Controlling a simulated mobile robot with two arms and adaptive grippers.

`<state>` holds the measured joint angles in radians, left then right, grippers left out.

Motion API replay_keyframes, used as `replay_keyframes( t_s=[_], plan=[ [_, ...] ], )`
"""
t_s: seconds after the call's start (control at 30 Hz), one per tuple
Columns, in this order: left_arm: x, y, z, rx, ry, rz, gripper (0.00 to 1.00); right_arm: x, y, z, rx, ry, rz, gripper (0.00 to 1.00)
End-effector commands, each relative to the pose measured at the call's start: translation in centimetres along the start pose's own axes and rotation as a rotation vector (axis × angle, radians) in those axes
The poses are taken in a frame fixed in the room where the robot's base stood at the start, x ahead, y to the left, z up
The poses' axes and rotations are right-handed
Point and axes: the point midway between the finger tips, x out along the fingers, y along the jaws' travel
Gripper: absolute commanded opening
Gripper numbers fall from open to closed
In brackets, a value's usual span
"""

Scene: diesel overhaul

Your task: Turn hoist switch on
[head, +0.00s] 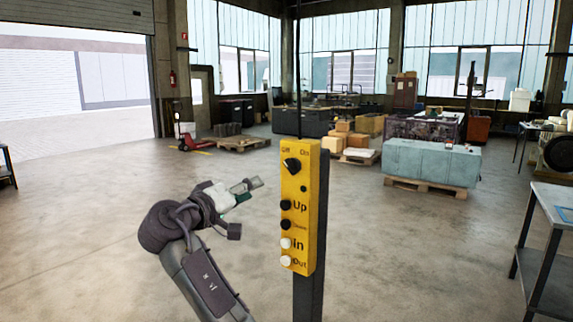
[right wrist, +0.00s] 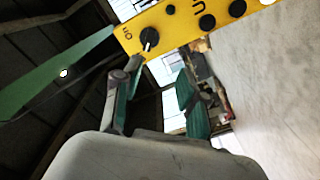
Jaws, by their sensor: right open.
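The hoist switch is a black rotary knob (head: 292,165) near the top of a yellow control panel (head: 302,225), under the small labels Off and On. I cannot tell for sure which label it points to. The knob also shows in the right wrist view (right wrist: 149,39), beyond the fingertips. My right gripper (head: 252,187) is left of the panel, a little below knob height, with its fingers pointing toward the panel. It is open and empty, and its green-padded fingers are apart in the right wrist view (right wrist: 160,76). It appears clear of the knob. My left gripper is not in view.
Below the knob are black Up and Down buttons (head: 285,205) and white In and Out buttons (head: 286,243). The panel is on a dark post (head: 312,285). A metal table (head: 553,240) stands at right. Pallets with boxes are farther back. The floor around the panel is clear.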

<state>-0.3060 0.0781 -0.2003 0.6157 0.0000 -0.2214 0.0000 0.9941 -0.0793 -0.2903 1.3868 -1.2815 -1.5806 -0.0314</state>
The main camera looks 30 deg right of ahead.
Motion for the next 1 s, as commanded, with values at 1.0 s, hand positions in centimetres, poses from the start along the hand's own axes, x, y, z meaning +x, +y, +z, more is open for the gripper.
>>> replay_keyframes(
  t_s=[1.0],
  plan=[
    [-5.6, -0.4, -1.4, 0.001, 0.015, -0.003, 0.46, 13.3, 2.7, -0.4, 0.039, -0.016, 0.031, 0.42]
  ],
)
